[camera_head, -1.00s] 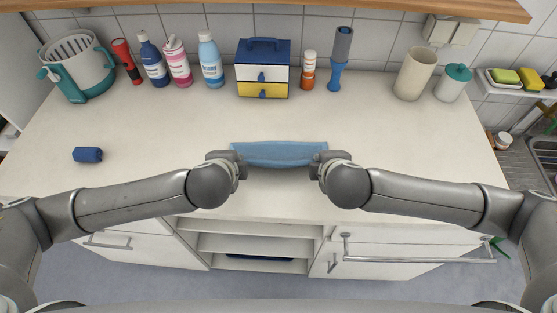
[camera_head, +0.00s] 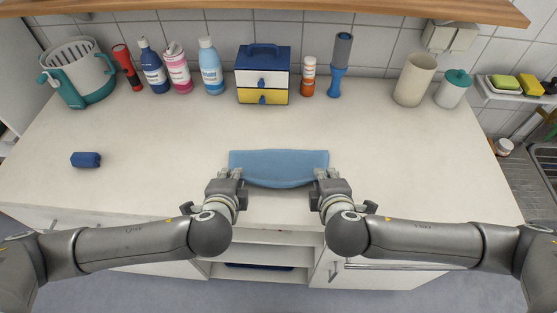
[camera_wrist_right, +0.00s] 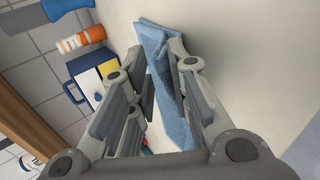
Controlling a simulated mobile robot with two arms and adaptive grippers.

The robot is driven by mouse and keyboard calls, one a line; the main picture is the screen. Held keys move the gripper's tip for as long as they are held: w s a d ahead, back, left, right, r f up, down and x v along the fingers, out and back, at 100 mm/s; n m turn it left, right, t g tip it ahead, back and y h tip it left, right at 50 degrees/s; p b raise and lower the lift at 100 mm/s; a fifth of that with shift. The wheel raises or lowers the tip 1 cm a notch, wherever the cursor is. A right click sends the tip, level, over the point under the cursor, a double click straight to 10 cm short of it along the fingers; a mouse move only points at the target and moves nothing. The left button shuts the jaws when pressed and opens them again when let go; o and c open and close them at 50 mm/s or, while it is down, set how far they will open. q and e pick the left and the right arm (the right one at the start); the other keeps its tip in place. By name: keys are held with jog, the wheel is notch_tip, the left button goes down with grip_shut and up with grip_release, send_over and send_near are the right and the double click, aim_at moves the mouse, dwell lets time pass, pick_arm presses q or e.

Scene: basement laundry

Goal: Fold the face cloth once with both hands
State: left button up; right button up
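The blue face cloth (camera_head: 279,167) lies on the counter near its front edge as a wide strip, its near edge bowed. It looks doubled over, with layers showing in the right wrist view (camera_wrist_right: 168,75). My left gripper (camera_head: 230,174) is at the cloth's near left corner, its fingers looking apart. My right gripper (camera_head: 327,174) is at the near right corner. In the right wrist view its fingers (camera_wrist_right: 165,100) are spread, with cloth showing between and beyond them. Whether the fingertips touch the cloth is hard to tell.
A dark blue rolled item (camera_head: 86,160) lies at the left of the white counter (camera_head: 160,130). Bottles, a small drawer box (camera_head: 263,78), a blue-grey tool (camera_head: 339,65) and a beige cup (camera_head: 414,80) stand along the back. The counter around the cloth is clear.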

pick_arm(q)
jog(key=o, duration=0.3)
pick_arm(e)
jog(key=o, duration=0.3)
